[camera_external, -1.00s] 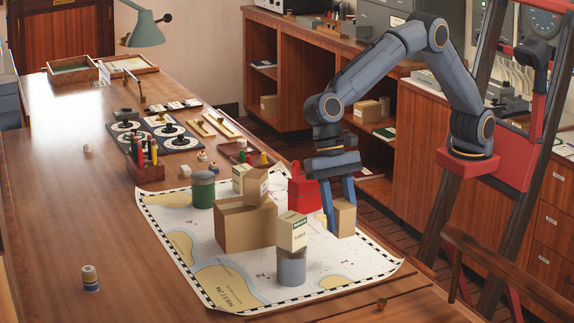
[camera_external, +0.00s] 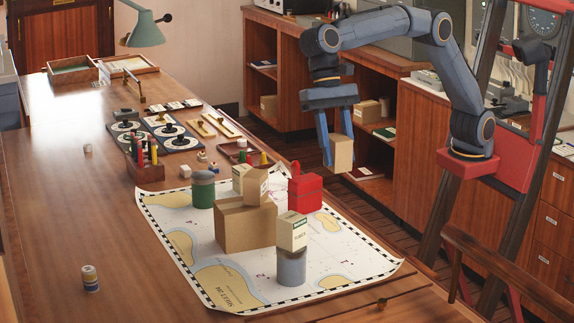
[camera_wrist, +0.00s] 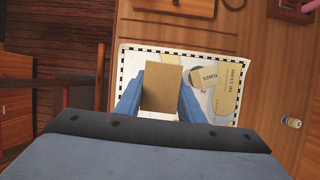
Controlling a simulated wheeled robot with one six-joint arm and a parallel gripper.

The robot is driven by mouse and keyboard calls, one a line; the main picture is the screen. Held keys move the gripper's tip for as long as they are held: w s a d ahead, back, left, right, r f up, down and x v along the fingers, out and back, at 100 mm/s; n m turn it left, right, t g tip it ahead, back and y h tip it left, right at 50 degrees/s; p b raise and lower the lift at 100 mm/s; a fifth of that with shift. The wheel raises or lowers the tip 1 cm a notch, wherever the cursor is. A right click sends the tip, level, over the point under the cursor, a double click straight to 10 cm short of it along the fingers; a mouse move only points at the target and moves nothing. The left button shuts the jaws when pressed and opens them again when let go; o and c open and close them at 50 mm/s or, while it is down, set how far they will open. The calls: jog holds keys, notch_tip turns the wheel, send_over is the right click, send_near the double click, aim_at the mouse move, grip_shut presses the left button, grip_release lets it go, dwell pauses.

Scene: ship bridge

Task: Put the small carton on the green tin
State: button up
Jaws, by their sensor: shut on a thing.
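My gripper (camera_external: 337,148) is shut on a small plain carton (camera_external: 343,154) and holds it in the air, above and behind the red canister. In the wrist view the carton (camera_wrist: 161,88) sits between the two blue fingers. The green tin (camera_external: 203,192), with a grey-green lid, stands upright on the chart's left part in the external view, with nothing on its lid. It lies left of and apart from my gripper. I do not make out the tin in the wrist view.
A grey tin (camera_external: 292,268) with a labelled carton (camera_external: 293,232) on top stands in front. A pencil box (camera_external: 148,172) is at left. The chart's right part is clear.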

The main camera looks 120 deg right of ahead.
jog(key=w+d+m+t, duration=0.1)
jog(key=w+d+m, duration=0.3)
jog(key=w+d, duration=0.55)
jog(key=m+t+h+p, duration=0.1)
jog(key=m+t+h, duration=0.2)
jog(key=m, duration=0.6)
send_over(198, 177)
jog(key=s+d, duration=0.1)
jog(key=s, duration=0.1)
notch_tip(198, 177, down, 15)
jog(key=p, duration=0.3)
jog(key=shift+w+f, duration=0.15)
jog(key=shift+f, duration=0.1)
jog(key=o, duration=1.1)
